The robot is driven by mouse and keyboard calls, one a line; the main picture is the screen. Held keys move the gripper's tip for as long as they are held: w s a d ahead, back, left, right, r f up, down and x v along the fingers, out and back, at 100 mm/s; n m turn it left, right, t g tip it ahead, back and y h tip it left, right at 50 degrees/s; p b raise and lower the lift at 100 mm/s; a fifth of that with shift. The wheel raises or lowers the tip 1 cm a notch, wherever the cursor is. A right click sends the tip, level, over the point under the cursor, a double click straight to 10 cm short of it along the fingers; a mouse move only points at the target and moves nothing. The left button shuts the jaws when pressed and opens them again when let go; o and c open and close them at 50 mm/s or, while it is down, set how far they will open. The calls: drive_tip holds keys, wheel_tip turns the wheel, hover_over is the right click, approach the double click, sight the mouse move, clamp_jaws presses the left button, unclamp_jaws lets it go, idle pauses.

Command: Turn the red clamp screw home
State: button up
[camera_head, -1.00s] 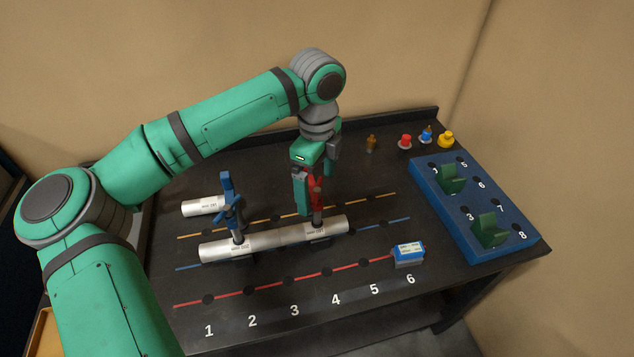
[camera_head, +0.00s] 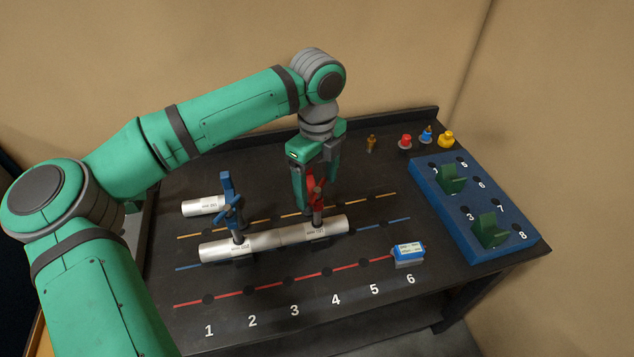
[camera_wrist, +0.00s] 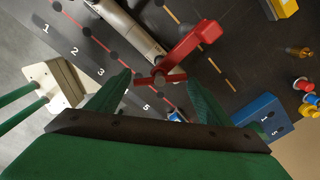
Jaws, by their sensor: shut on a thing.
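The red clamp (camera_head: 318,188) stands upright on the right part of the long silver pipe (camera_head: 270,240). In the wrist view the red clamp (camera_wrist: 196,40) reaches in from the upper right, with its screw and crossbar (camera_wrist: 160,78) between my fingers. My gripper (camera_head: 317,203) points down over the clamp, one finger on each side of it. How deep the screw sits is hidden.
A blue clamp (camera_head: 231,205) stands on the pipe's left part. A short pipe (camera_head: 203,206) lies behind it. A blue-white box (camera_head: 408,253) sits near number 6. A blue rack (camera_head: 455,215) with green holders is at right; small coloured parts (camera_head: 405,142) stand at the back.

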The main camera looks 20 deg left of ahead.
sight(317, 189)
drive_tip(key=o, duration=1)
drive_tip(key=shift+o, duration=0.2)
wheel_tip(317, 189, up, 11)
drive_tip(key=shift+f, duration=0.1)
